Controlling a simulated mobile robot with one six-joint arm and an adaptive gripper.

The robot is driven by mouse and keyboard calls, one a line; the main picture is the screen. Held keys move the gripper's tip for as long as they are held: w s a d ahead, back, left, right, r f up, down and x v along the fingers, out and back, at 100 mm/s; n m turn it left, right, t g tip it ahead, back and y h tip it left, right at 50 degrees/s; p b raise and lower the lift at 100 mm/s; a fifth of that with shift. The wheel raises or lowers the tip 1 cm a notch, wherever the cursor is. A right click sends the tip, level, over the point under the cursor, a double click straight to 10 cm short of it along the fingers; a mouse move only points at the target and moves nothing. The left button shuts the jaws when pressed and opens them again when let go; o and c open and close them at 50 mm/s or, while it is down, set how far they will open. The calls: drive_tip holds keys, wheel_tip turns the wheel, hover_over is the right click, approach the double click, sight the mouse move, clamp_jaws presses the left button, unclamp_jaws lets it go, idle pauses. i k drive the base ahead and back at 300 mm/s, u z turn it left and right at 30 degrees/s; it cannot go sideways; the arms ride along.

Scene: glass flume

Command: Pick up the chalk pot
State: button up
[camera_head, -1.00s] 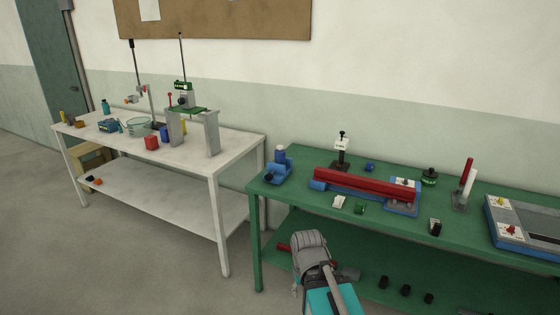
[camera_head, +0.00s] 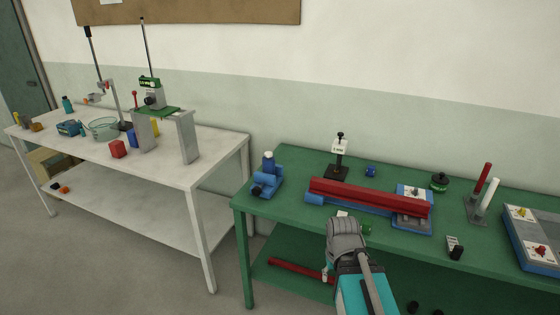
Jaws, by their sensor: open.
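I cannot tell for sure which thing is the chalk pot. A small blue pot-like piece (camera_head: 370,170) stands at the back of the green table (camera_head: 300,163), right of a black stand with a white label. A round dark green and black piece (camera_head: 439,181) stands farther right on the same table. My arm rises from the bottom of the picture, with a teal link and a grey rounded joint, in front of the green table's front edge. My gripper's fingers cannot be made out.
A long red bar (camera_head: 365,194) on a blue base lies across the green table. A blue device (camera_head: 266,178) stands at its left end. A stand with red and white sticks (camera_head: 476,212) and a grey panel (camera_head: 540,240) are at the right.

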sight(268, 166)
drive_tip(key=i, duration=1)
drive_tip(key=u, duration=0.45)
